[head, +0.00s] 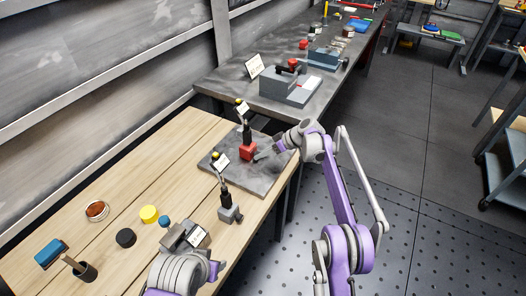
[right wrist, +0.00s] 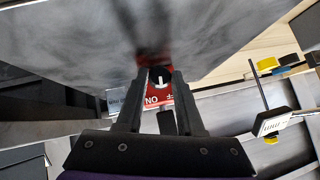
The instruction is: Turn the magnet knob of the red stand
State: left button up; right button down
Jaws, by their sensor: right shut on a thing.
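The red stand (head: 248,153) is a small red block with a dark upright post, standing on a grey plate (head: 270,178). Its red face also shows in the right wrist view (right wrist: 158,98), with white "NO" lettering. The magnet knob (right wrist: 160,75) is dark and round with a pale mark, and sits between the fingertips of my right gripper (right wrist: 159,84). In the head view my right gripper (head: 260,156) reaches the stand from the right and is shut on the knob.
A grey stand (head: 230,213) with a dark post is near the bench's front edge. A yellow cylinder (head: 149,214), a black disc (head: 126,238) and a blue block (head: 51,252) lie to the left. A grey machine (head: 286,88) stands on the dark bench behind.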

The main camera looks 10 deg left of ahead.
jog(key=c, duration=0.5)
grip_release()
jog(key=shift+d, duration=0.1)
jog(key=v, duration=1)
jog(key=shift+s+d+r, duration=0.1)
jog(key=shift+d+r, duration=0.15)
jog(key=shift+r, duration=0.05)
